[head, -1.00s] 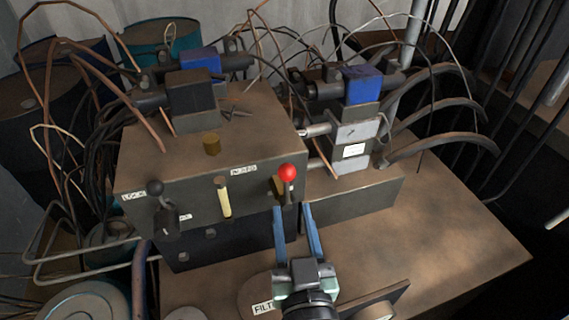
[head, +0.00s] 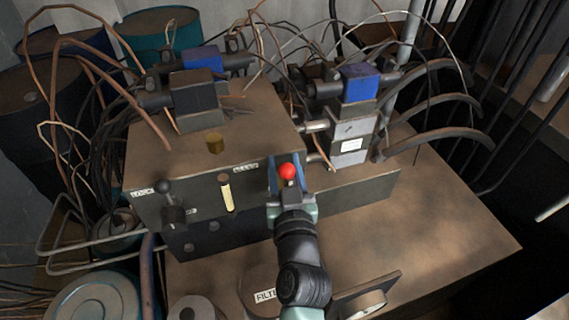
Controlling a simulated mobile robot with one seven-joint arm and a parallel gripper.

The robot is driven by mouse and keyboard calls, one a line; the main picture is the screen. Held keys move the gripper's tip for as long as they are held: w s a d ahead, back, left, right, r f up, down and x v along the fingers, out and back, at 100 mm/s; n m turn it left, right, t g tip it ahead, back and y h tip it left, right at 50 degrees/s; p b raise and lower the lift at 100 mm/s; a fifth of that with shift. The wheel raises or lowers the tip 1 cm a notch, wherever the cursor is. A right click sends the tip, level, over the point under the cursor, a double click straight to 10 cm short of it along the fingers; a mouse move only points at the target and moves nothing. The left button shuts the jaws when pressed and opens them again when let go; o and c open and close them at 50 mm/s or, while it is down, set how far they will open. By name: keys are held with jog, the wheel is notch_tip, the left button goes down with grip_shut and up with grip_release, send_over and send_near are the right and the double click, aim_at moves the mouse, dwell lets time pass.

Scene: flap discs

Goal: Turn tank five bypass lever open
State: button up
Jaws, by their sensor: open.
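A lever with a red ball knob (head: 287,171) stands at the right end of the brown box's front face. My gripper (head: 286,174) is at this lever, its blue fingers open on either side of the red knob as seen from the head view. I cannot tell whether the fingers touch it. The lever's lower part is hidden behind my gripper. A second lever with a black ball knob (head: 164,187) is at the left end of the same face. The small labels by the levers are too blurred to read.
A yellowish gauge strip (head: 227,195) sits between the levers. Valve blocks with blue tops (head: 359,84) and many loose cables and hoses crowd the back. The brown tabletop (head: 445,225) is clear at the right. A cap labelled FILT (head: 258,284) lies in front.

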grip_shut()
dwell(1.4)
